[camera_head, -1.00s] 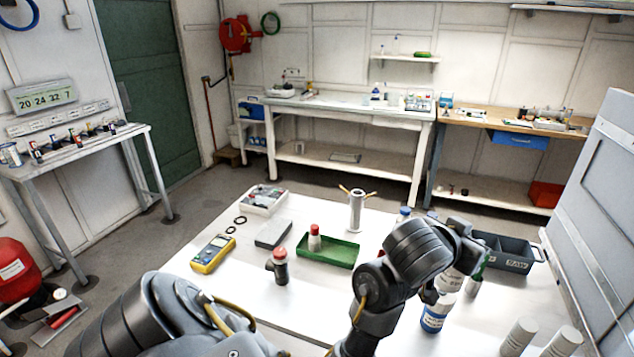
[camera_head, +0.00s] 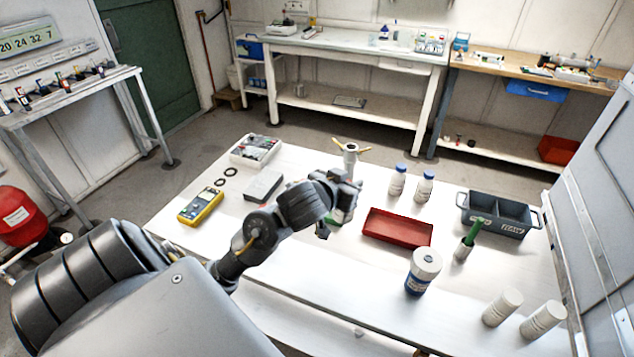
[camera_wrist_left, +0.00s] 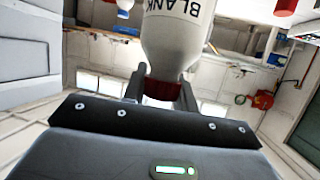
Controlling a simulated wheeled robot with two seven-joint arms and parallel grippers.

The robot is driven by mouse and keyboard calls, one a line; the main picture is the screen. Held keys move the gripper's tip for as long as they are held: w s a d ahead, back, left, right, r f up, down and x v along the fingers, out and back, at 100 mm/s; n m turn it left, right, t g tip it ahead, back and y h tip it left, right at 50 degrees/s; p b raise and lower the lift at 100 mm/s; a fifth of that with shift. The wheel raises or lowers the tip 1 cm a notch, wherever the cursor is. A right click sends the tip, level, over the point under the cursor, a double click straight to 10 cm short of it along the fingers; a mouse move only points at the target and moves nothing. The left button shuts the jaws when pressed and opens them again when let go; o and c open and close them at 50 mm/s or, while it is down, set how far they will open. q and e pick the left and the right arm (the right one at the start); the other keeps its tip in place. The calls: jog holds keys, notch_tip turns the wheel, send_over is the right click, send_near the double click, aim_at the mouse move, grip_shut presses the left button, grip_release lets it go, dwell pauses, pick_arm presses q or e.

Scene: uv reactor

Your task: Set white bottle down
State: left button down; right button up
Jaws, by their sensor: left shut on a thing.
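My left gripper (camera_head: 345,197) is over the back middle of the white table in the head view. In the left wrist view its fingers (camera_wrist_left: 160,92) are shut around the red cap (camera_wrist_left: 163,90) of a white bottle (camera_wrist_left: 178,30) with the word BLANK on it. In the head view the gripper and wrist hide most of this bottle. A green tray (camera_head: 336,219) shows only in part behind the gripper. I cannot tell whether the bottle touches the tray. My right gripper is not in view.
A red tray (camera_head: 398,228) lies just right of the gripper. Two blue-capped bottles (camera_head: 397,181) and a grey cylinder (camera_head: 350,160) stand behind. A white jar (camera_head: 423,270), a grey bin (camera_head: 498,214) and white cylinders (camera_head: 502,307) are right. A yellow meter (camera_head: 201,206) lies left.

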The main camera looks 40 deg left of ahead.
pick_arm(q)
jog(key=s+a+f+p, duration=0.1)
jog(key=s+a+p, duration=0.1)
jog(key=s+a, duration=0.35)
jog(key=w+a+f+m+h+p, duration=0.1)
jog(key=w+a+f, duration=0.3)
jog(key=w+f, duration=0.7)
jog(key=w+m+h, duration=0.1)
jog(key=w, duration=0.2)
jog(key=shift+w+a+f+h, duration=0.3)
jog(key=shift+w+h, duration=0.1)
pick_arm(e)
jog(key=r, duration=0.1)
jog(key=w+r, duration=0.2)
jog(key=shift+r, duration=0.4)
